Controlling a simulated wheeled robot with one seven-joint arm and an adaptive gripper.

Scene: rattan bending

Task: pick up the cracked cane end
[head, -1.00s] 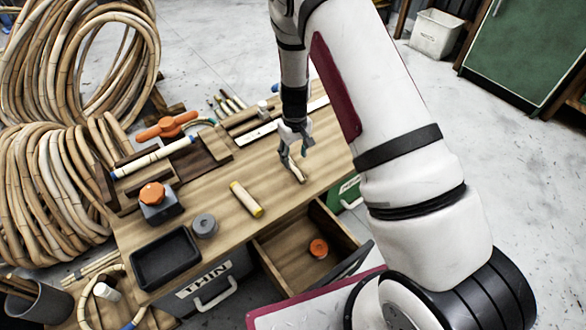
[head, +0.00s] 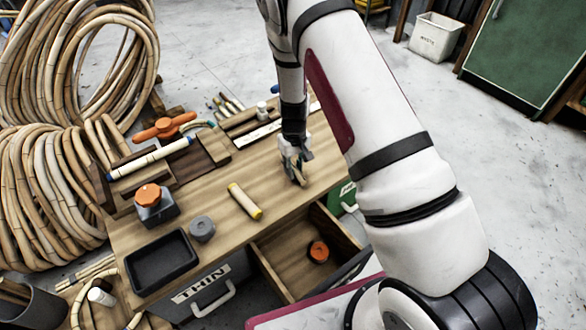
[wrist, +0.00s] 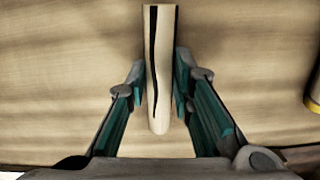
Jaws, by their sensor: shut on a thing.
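The cracked cane end (wrist: 161,65) is a short pale piece with a dark split along its length, seen in the wrist view between my fingers. In the head view the cane end (head: 299,177) shows only in part below my fingertips; the rest is hidden by them. My gripper (head: 297,160) is low over the right part of the workbench top. In the wrist view my gripper (wrist: 164,88) is shut on the cane end, one teal-padded finger at each side. I cannot tell whether the piece still touches the bench.
A grey round piece (head: 202,229), a black tray (head: 160,262) and an orange-topped block (head: 154,204) stand further left. An open drawer (head: 275,266) holds an orange round thing (head: 318,251). Cane coils (head: 45,200) stand at left.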

